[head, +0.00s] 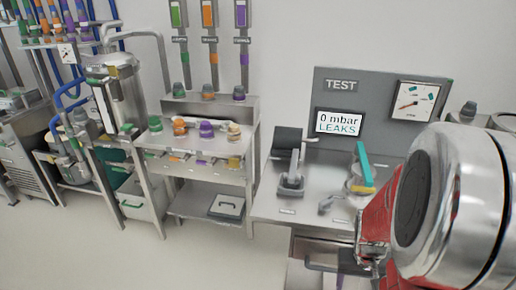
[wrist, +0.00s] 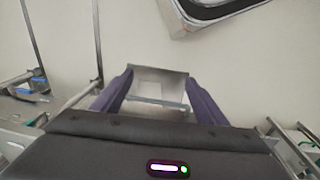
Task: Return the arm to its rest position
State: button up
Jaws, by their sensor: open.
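My arm (head: 450,200), silver and red, fills the lower right of the head view, in front of the test bench. Its end is not clearly visible there. In the wrist view my gripper (wrist: 157,88) shows two purple fingers spread apart, reaching out from a dark grey body with a lit indicator. The fingers are open. A pale metal structure shows between and beyond them; I cannot tell whether they touch it. I see nothing clearly held.
The steel test bench (head: 275,206) carries a screen (head: 338,122) reading "0 mbar LEAKS" and a gauge (head: 415,103). A steel rack (head: 205,112) with coloured caps stands left of it. A pale bin (head: 142,206) stands further left. Floor (head: 120,265) in front is clear.

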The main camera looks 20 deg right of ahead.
jog(key=w+a+r+n+t+y, duration=0.1)
jog(key=a+r+n+t, duration=0.4)
jog(key=a+r, duration=1.7)
jog(key=shift+w+a+r+n+t, duration=0.3)
jog(key=shift+w+a+n, duration=0.4)
jog(key=shift+a, duration=0.45)
